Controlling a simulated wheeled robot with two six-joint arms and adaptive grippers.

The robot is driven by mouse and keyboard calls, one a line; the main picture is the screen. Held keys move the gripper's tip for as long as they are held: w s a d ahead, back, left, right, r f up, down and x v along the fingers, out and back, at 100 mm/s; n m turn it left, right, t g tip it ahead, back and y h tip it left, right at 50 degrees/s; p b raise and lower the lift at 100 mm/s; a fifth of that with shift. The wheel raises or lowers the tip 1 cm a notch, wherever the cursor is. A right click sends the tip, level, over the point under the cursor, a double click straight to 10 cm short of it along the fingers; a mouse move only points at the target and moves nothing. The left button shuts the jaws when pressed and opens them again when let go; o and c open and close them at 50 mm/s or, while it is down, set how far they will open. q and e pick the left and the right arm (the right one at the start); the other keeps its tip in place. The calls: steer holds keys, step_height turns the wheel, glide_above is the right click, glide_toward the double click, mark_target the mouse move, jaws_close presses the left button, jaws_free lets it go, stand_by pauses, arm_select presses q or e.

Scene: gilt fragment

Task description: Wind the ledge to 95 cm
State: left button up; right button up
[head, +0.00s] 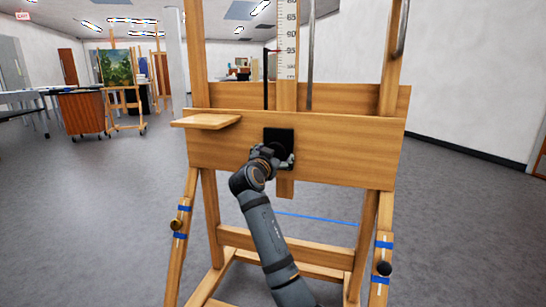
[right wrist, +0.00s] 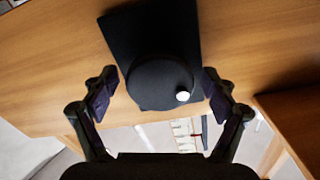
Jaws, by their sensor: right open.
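A large wooden easel carries a wide front board (head: 340,155), likely the ledge. A black square plate with a round black knob (head: 279,138) is set in its middle. In the right wrist view the knob (right wrist: 160,82) has a small white spot on its lower right. My right gripper (head: 280,158) is open at the knob, its fingers either side of it in the wrist view (right wrist: 160,90), with gaps visible. A white scale (head: 288,40) with small, hard-to-read numbers rises above the board, with a thin red pointer (head: 271,50) beside it. My left gripper is out of view.
A small wooden shelf (head: 206,121) juts out at the board's left end. The easel's legs carry blue bands and knobs, including a black one (head: 382,268). A painting on another easel (head: 118,70) and a wooden cabinet (head: 82,112) stand far left. The grey floor is open around.

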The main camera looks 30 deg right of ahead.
steer(key=v, duration=1.2)
